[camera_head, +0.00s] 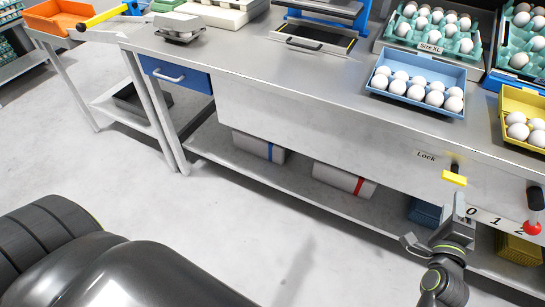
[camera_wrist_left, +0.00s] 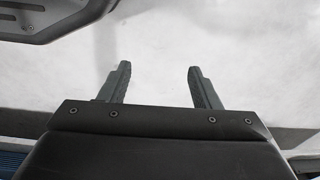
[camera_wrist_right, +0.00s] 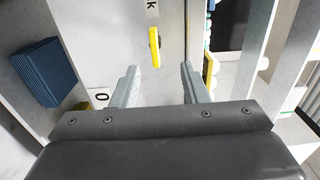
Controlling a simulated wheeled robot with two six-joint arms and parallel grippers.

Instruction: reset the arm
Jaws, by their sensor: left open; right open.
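My right gripper (camera_head: 436,222) is in front of the workbench's front panel at the lower right of the head view, just below the yellow lock handle (camera_head: 454,178). In the right wrist view its two fingers (camera_wrist_right: 158,68) are apart with nothing between them, and the yellow handle (camera_wrist_right: 154,48) shows beyond them. My left gripper (camera_wrist_left: 158,68) shows only in the left wrist view. Its fingers are spread and empty over pale floor. It is not visible in the head view.
The steel workbench (camera_head: 300,70) carries a blue egg tray (camera_head: 440,108), a yellow egg tray (camera_head: 508,97) and teal egg trays (camera_head: 463,45). A lever with a red knob (camera_head: 532,228) is right of my right gripper. Open floor (camera_head: 230,215) lies in front of the bench.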

